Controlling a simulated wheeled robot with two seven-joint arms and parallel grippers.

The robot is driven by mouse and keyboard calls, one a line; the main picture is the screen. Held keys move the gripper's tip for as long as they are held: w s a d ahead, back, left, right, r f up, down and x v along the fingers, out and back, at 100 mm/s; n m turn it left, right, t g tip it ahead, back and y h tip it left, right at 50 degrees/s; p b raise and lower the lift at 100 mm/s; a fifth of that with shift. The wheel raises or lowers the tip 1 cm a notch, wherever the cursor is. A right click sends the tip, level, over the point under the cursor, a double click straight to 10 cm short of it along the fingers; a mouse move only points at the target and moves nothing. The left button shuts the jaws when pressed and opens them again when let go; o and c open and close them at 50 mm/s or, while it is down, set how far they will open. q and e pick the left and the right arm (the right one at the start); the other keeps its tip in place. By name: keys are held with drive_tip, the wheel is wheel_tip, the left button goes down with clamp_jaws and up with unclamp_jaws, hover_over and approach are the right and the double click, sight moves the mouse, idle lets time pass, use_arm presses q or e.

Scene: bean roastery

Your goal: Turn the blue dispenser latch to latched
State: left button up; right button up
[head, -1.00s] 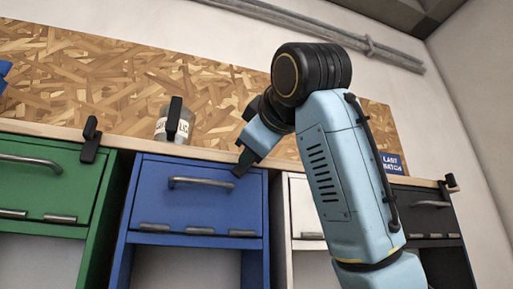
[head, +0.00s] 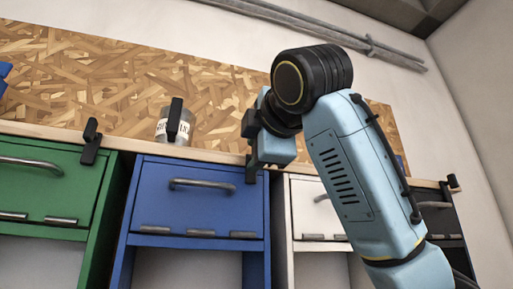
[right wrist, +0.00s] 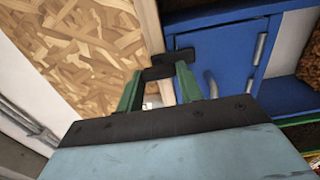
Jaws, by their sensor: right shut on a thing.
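The blue dispenser (head: 156,208) is a blue cabinet with a metal handle, under the worktop edge. Its black latch (head: 250,174) is at the top right corner of its front, hanging roughly upright over the edge. My right gripper (head: 251,158) is at this corner, shut on the latch and partly hiding it. In the right wrist view, the green fingers (right wrist: 160,84) of this gripper close on the black latch (right wrist: 168,68), between the worktop edge and the blue door (right wrist: 217,58). The left gripper is not in view.
A green dispenser (head: 45,187) with its own black latch (head: 91,143) stands to the left, a white one (head: 314,208) to the right. A labelled jar (head: 164,127) stands on the worktop behind a black upright piece (head: 175,116). A chipboard panel (head: 90,72) rises behind.

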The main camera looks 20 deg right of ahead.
idle(0.4)
drive_tip(key=o, duration=1)
drive_tip(key=s+b, duration=0.2)
drive_tip(key=s, duration=0.4)
drive_tip(key=s+b, duration=0.3)
drive_tip(key=s, duration=0.4)
drive_tip(key=shift+s+d, duration=0.2)
drive_tip(key=shift+s, duration=0.05)
